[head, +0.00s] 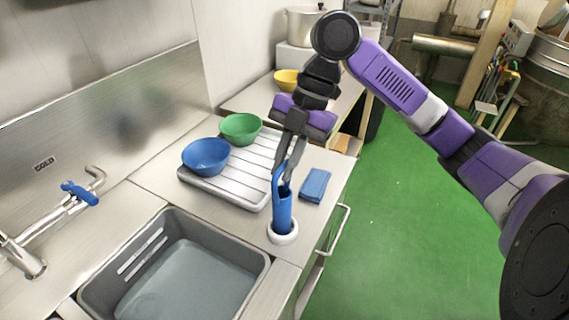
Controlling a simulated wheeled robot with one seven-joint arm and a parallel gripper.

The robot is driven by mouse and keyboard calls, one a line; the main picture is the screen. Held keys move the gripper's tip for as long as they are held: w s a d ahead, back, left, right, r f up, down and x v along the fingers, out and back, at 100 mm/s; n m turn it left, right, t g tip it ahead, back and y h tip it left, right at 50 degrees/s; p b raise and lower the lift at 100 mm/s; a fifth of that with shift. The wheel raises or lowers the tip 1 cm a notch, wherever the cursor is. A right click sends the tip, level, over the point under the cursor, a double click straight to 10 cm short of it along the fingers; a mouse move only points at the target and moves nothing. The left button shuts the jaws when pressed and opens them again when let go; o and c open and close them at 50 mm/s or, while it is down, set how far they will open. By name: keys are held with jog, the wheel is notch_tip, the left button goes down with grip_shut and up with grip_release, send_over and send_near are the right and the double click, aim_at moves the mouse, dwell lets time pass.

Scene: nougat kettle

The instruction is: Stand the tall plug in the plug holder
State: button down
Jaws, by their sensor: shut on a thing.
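The tall blue plug (284,212) is upright, with a hooked or looped top. My gripper (287,180) points down from above and is shut on the upper part of the plug. The plug holder is a white ring (283,239) on the steel counter, at the right of the sink. The plug's lower end shows inside the ring's outline. I cannot tell from this view how deep it sits or whether it touches the bottom.
The grey sink (180,275) is at the front left, with a blue-handled tap (80,195). A ribbed drainboard (230,188) carries a blue bowl (206,156) and a green bowl (241,128). A folded blue cloth (315,186) lies right of my gripper.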

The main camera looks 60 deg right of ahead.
jog(key=shift+f+b, duration=0.55)
jog(key=shift+f, duration=0.25)
jog(key=c, duration=1.4)
grip_release()
jog(key=shift+r, duration=0.1)
jog(key=shift+v, duration=3.85)
